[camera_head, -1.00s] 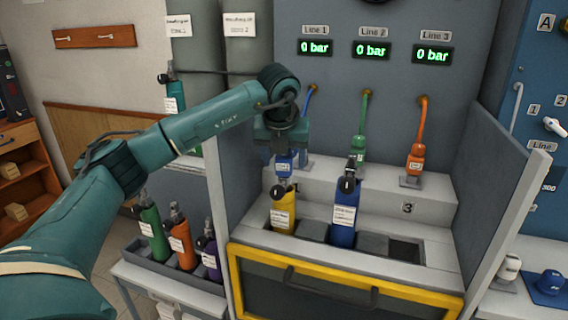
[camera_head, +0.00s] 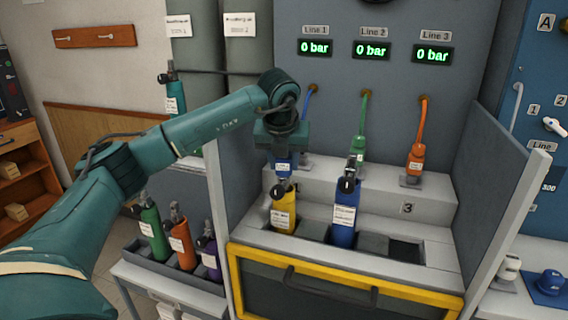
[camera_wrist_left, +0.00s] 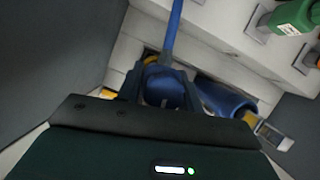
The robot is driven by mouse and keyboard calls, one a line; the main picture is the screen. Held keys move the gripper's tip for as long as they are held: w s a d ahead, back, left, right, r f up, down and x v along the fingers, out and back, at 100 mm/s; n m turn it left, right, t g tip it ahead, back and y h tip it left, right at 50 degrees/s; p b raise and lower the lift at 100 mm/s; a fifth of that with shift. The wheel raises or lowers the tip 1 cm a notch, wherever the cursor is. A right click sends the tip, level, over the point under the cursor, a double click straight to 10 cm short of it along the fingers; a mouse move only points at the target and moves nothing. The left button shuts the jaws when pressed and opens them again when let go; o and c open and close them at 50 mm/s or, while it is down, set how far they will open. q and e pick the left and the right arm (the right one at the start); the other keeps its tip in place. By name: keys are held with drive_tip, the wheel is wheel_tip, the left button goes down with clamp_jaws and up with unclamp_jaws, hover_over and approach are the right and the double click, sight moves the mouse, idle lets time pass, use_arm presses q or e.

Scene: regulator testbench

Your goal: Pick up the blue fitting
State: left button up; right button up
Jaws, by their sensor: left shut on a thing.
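The blue fitting (camera_head: 283,168) hangs on a blue hose (camera_head: 307,104) below the Line 1 display. My left gripper (camera_head: 282,156) is shut on it, just above the top of the yellow cylinder (camera_head: 283,214) in the bench's left slot. I cannot tell whether the fitting touches that cylinder. In the left wrist view the blue fitting (camera_wrist_left: 163,88) sits between the two fingers (camera_wrist_left: 162,92), with its hose running upward. Part of the yellow cylinder is hidden behind the fitting in that view. My right gripper is not in view.
A blue cylinder (camera_head: 344,213) stands close on the right. A green fitting (camera_head: 357,146) and an orange fitting (camera_head: 416,160) sit on the ledge behind. Green, orange and purple cylinders stand in a rack (camera_head: 207,283) at the left. A grey side panel (camera_head: 500,190) bounds the right.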

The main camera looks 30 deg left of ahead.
use_arm(q)
drive_tip(key=shift+r, duration=0.1)
drive_tip(key=shift+c, duration=0.2)
wheel_tip(320, 180, up, 9)
drive_tip(key=shift+r+p, duration=0.1)
drive_tip(key=shift+p, duration=0.25)
drive_tip(key=shift+r, duration=0.35)
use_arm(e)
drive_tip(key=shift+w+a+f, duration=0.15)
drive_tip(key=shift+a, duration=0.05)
